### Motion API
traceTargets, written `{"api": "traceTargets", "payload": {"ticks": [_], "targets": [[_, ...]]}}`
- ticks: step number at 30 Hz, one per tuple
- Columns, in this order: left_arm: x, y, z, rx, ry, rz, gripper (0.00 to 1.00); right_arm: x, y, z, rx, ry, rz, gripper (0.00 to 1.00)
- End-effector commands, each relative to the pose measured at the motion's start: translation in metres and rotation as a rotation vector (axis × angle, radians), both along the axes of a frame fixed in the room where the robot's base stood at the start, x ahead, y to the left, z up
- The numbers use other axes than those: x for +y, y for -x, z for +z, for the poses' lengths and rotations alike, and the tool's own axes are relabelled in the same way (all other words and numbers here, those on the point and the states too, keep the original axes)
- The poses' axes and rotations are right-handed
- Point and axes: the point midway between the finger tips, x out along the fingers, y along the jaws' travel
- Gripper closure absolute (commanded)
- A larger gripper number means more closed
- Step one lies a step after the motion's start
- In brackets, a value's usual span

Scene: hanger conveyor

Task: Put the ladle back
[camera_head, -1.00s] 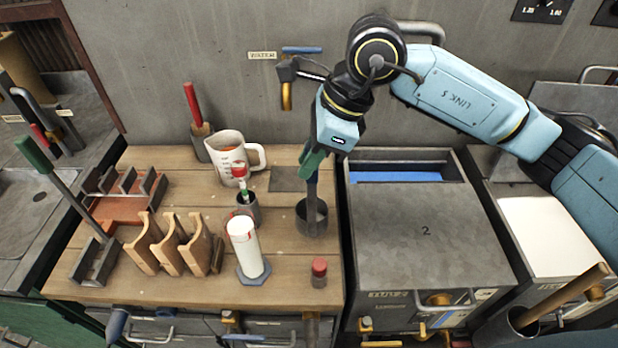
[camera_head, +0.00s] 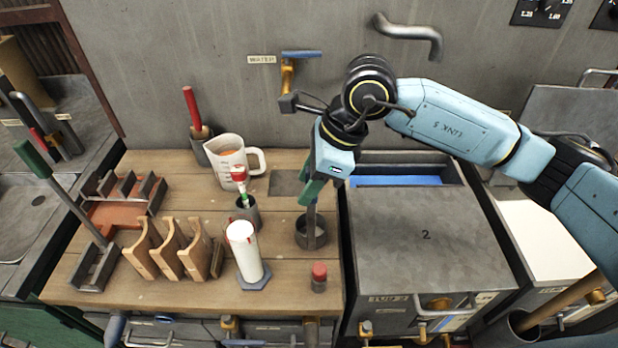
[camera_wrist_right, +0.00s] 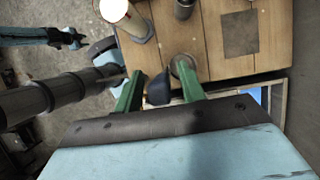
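The ladle shows in the head view as a grey stem (camera_head: 311,217) rising from a round grey metal bowl (camera_head: 311,240) on the bench's right part. I cannot tell whether the bowl sits inside a holder. The ladle's dark blue handle end (camera_wrist_right: 158,89) shows in the right wrist view. My right gripper (camera_head: 314,194) comes down over the handle from above. Its green fingers (camera_wrist_right: 159,76) stand apart on both sides of the handle, with slim gaps. A light blue limb with a dark end, likely my left gripper (camera_wrist_right: 70,38), shows small in the right wrist view.
A rack with wooden pieces (camera_head: 169,252) is left. A metal bin (camera_head: 425,240) stands close right. A WATER tap (camera_head: 289,75) is on the wall.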

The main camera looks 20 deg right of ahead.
Motion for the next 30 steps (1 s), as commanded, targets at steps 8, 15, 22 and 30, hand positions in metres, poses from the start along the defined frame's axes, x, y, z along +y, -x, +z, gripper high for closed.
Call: {"api": "traceTargets", "payload": {"ticks": [8, 15, 22, 30], "targets": [[0.000, 0.001, 0.004, 0.001, 0.000, 0.001, 0.64, 0.000, 0.000, 0.003, 0.000, 0.000, 0.000, 0.60], [0.000, 0.001, 0.000, 0.001, 0.001, 0.001, 0.64, -0.017, 0.003, 0.041, -0.006, 0.001, -0.003, 0.60], [0.000, 0.001, -0.002, 0.001, 0.001, 0.001, 0.64, -0.035, 0.009, 0.085, -0.005, 0.000, 0.000, 0.60], [0.000, 0.000, -0.002, 0.001, 0.001, 0.001, 0.64, -0.046, 0.013, 0.111, -0.002, 0.002, 0.000, 0.60]]}}
